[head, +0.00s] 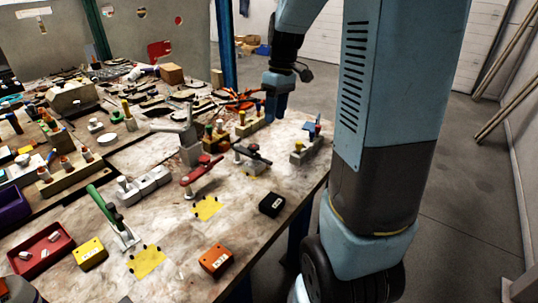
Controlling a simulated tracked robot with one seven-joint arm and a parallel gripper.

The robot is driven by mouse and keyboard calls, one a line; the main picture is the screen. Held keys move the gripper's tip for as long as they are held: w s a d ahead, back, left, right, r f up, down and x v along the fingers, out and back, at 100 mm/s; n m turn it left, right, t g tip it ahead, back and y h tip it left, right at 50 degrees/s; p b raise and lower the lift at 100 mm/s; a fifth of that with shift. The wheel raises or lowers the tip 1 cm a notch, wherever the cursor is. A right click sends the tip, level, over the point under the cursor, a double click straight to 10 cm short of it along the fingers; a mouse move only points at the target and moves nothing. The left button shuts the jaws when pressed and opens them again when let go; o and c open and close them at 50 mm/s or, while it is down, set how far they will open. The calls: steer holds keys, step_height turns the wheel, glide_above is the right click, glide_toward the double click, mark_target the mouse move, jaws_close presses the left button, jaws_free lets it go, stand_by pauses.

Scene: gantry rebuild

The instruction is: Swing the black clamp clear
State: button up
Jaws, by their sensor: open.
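The black clamp (252,154) has a dark handle lying roughly level. It stands on the worktop (240,227) near the middle of the head view, right of the red clamp (200,172). The green clamp (103,208) is farther left, with its handle slanting up to the left. My gripper (275,108) is open and points down, above and behind the black clamp, apart from it. It hangs close to a light wooden block with coloured pegs (250,124). The small parts at the black clamp's base are hard to make out.
A block with coloured tools (307,147) stands right of the black clamp. A black box (272,204), an orange box (216,260) and a yellow box (90,253) sit toward the front. Tools crowd the back left. The worktop's right edge is near.

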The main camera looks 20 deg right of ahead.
mark_target(252, 154)
steer(key=f, duration=0.4)
steer(key=a+f, duration=0.1)
steer(key=f, duration=0.4)
steer(key=s+a+f, duration=0.1)
steer(key=f, duration=0.3)
steer(key=shift+a+f, duration=0.15)
steer(key=shift+f, duration=0.2)
jaws_close()
